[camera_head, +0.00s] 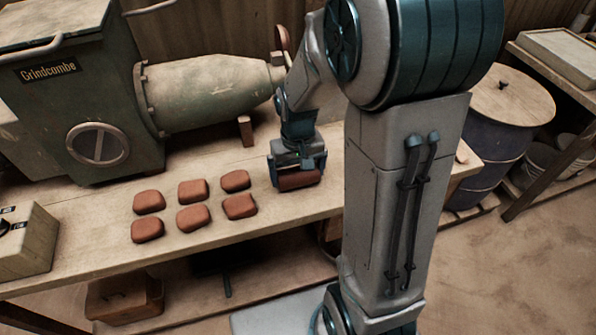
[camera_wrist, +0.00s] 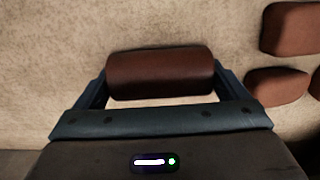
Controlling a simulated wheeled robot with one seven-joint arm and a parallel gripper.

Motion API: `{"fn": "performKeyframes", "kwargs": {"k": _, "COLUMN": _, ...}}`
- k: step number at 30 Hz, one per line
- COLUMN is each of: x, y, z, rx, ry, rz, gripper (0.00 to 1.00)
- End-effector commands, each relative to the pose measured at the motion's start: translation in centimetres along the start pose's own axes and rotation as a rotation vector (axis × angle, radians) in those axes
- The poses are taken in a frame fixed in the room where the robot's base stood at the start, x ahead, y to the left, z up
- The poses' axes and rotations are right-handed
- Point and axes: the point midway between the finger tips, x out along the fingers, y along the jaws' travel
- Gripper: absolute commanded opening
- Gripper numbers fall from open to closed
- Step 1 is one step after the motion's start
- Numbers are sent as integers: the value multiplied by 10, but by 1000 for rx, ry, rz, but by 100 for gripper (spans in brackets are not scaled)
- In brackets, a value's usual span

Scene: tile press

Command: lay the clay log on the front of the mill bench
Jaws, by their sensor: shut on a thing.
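The clay log (camera_head: 298,180) is a short reddish-brown cylinder at the front part of the mill bench (camera_head: 290,213), right of the clay pieces. My gripper (camera_head: 297,177) points down and is shut on the log. In the wrist view the log (camera_wrist: 160,73) lies crosswise between the two fingers of my gripper (camera_wrist: 165,85), with the pale bench top behind it. The log is on the bench top or very close above it; I cannot tell whether it touches. My arm hides part of the bench to the right.
Several clay pieces (camera_head: 193,190) lie in two rows left of my gripper. A green mill (camera_head: 205,90) with a tapered barrel stands behind. A control box (camera_head: 28,240) sits at the bench's left end. A lidded drum (camera_head: 500,125) stands to the right.

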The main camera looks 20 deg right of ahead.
Motion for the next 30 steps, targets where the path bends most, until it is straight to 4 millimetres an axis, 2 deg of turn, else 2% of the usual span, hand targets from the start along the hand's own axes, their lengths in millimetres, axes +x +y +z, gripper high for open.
{"fn": "performKeyframes", "kwargs": {"k": 8, "x": 2, "y": 0, "z": 0, "rx": 0, "ry": 2, "rz": 0, "gripper": 56}}
{"fn": "performKeyframes", "kwargs": {"k": 9, "x": 3, "y": 0, "z": 0, "rx": 0, "ry": 0, "rz": 0, "gripper": 96}}
{"fn": "performKeyframes", "kwargs": {"k": 10, "x": 2, "y": 0, "z": 0, "rx": 0, "ry": 1, "rz": 0, "gripper": 100}}
{"fn": "performKeyframes", "kwargs": {"k": 20, "x": -5, "y": 0, "z": 0, "rx": 0, "ry": 1, "rz": 0, "gripper": 100}}
{"fn": "performKeyframes", "kwargs": {"k": 23, "x": -20, "y": 0, "z": -1, "rx": 0, "ry": 5, "rz": 0, "gripper": 100}}
{"fn": "performKeyframes", "kwargs": {"k": 30, "x": -73, "y": 0, "z": -1, "rx": 0, "ry": 6, "rz": 0, "gripper": 100}}
